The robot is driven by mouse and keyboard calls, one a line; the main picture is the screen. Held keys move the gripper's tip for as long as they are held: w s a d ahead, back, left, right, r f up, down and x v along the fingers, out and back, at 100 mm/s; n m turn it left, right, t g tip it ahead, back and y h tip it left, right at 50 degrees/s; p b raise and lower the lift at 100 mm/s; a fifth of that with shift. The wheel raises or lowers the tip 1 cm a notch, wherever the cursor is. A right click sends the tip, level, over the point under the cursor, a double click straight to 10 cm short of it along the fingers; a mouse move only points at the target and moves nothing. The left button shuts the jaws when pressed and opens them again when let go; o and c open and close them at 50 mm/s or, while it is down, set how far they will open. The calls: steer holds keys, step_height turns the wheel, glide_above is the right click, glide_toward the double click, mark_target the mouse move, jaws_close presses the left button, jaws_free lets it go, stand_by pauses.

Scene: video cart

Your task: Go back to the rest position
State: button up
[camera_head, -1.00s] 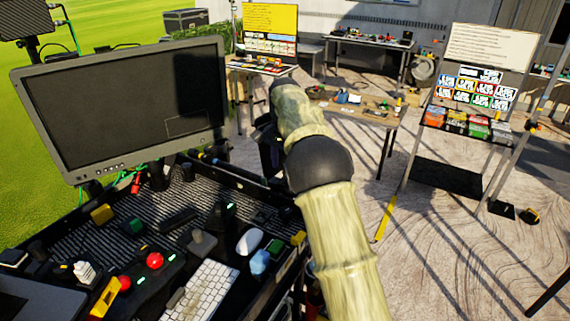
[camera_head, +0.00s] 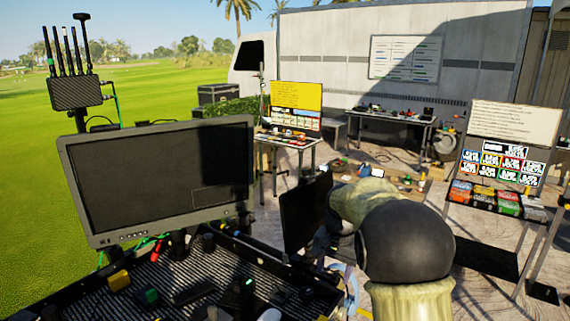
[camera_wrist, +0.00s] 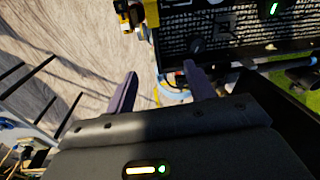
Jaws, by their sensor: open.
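My arm, sleeved in pale yellow with a black joint, rises at the lower right of the head view. My gripper (camera_wrist: 158,92) shows in the wrist view with its two dark fingers apart and nothing between them. Behind the gap lie the pale ground and a blurred blue and orange item. The cart (camera_head: 170,285) with its black ribbed top is left of the arm in the head view. Its edge also shows at the upper right of the wrist view (camera_wrist: 240,45). In the head view, the fingers are hidden behind the arm.
A large monitor (camera_head: 160,178) stands on the cart, with an antenna box (camera_head: 76,92) behind it. A table with a yellow board (camera_head: 297,96), a wooden table (camera_head: 345,168), and a rack with colored boxes (camera_head: 497,198) stand beyond. Open grass lies left.

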steer(key=s+d+f+n, duration=0.1)
steer(key=s+f+n, duration=0.2)
steer(key=s, duration=0.9)
steer(key=s+d+f+n+t, duration=0.1)
steer(key=s+d+f+n, duration=0.1)
steer(key=s, duration=1)
steer(key=shift+f+n+t, duration=0.3)
steer(key=shift+f+n, duration=0.3)
steer(key=shift+f, duration=0.25)
